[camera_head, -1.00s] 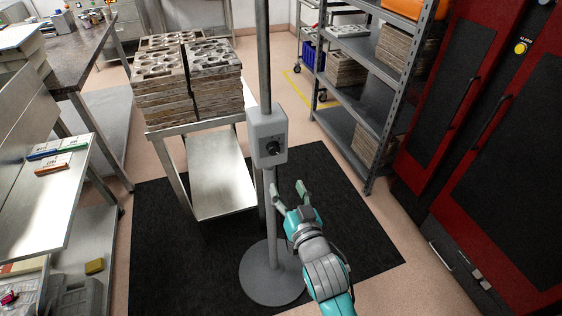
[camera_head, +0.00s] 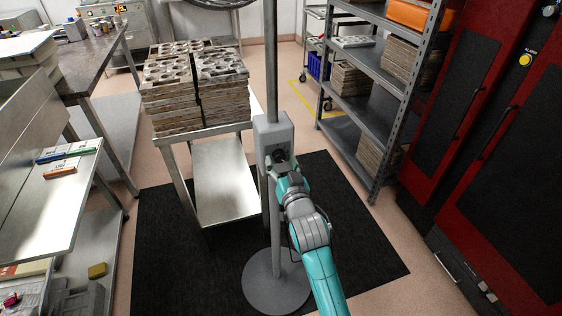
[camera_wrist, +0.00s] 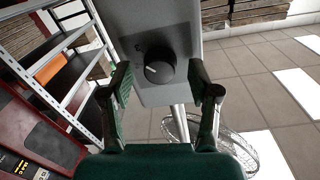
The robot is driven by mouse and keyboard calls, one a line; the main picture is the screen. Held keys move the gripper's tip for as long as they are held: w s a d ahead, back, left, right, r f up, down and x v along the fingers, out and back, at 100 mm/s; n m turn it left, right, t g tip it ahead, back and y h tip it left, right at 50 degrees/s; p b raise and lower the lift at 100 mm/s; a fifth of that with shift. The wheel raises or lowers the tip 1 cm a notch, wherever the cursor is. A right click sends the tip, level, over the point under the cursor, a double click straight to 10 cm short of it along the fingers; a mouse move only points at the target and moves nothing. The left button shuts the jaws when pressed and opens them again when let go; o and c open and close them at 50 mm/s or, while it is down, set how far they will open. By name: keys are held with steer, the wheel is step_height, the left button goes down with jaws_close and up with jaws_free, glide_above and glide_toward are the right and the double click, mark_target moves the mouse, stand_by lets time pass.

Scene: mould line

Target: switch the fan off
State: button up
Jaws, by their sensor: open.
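The fan's grey switch box (camera_head: 270,133) is on a pole (camera_head: 271,62) that rises from a round grey base (camera_head: 276,281). A dark round knob (camera_wrist: 159,66) with a pale mark is on the front of the box in the wrist view. In the head view the knob (camera_head: 279,156) shows just above my gripper. My gripper (camera_wrist: 162,88) is open, its two fingers to the left and right of the knob without touching it. In the head view my gripper (camera_head: 283,172) is close in front of the box. A bit of the fan's wire guard (camera_head: 208,3) shows at the top edge.
A steel stand (camera_head: 224,180) with stacked moulds (camera_head: 195,100) is behind and left of the pole. Grey shelving (camera_head: 368,115) and a red cabinet (camera_head: 470,80) stand at the right. A steel bench (camera_head: 50,200) is at the left. A black mat (camera_head: 170,270) covers the floor here.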

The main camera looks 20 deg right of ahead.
steer(key=shift+w, duration=0.45)
steer(key=c, duration=1.2)
steer(key=shift+o, duration=0.2)
